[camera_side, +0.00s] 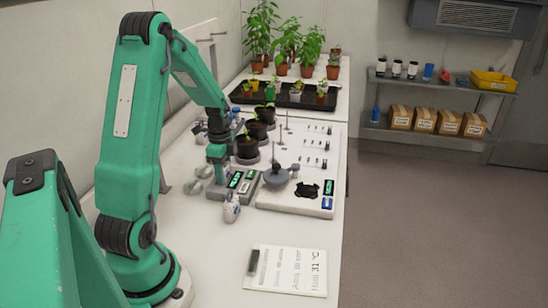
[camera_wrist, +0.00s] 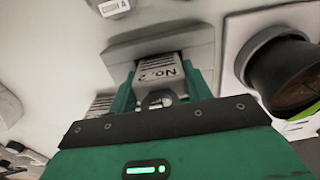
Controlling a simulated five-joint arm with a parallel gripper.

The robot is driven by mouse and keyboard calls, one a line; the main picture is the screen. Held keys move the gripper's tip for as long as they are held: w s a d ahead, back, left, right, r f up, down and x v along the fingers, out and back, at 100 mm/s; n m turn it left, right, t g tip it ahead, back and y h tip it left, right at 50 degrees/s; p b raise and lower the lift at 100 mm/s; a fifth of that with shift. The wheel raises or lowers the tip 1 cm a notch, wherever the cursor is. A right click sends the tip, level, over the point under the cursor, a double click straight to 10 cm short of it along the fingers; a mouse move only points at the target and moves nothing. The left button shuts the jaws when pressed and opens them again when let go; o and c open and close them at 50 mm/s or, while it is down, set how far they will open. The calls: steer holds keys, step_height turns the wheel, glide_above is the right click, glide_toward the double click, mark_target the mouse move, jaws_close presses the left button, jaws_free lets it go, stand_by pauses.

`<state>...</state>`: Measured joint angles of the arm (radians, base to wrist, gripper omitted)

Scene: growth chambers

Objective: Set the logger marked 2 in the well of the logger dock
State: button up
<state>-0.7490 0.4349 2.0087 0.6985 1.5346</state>
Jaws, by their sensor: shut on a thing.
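My gripper (camera_wrist: 160,92) is shut on the logger (camera_wrist: 158,71) marked "No. 2", with one green finger on each side of it. The label reads upside down in the wrist view. The logger is at a dark recess in a grey block (camera_wrist: 128,47), which looks like the logger dock. I cannot tell whether it is seated in the recess or held just over it. In the side view my gripper (camera_side: 217,172) points down at the bench, beside a grey unit with green displays (camera_side: 243,183). The held logger is not clear there.
A dark pot (camera_wrist: 285,70) stands close on the right in the wrist view. A white tag marked A (camera_wrist: 114,7) is at the top. In the side view, a small white bottle (camera_side: 231,209) and a printed sheet (camera_side: 287,270) lie nearer the front. Bare bench surrounds the sheet.

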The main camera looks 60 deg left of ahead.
steer(key=shift+f, duration=0.35)
stand_by(0.5)
steer(key=o, duration=1.1)
steer(key=shift+c, duration=0.2)
steer(key=shift+r, duration=0.1)
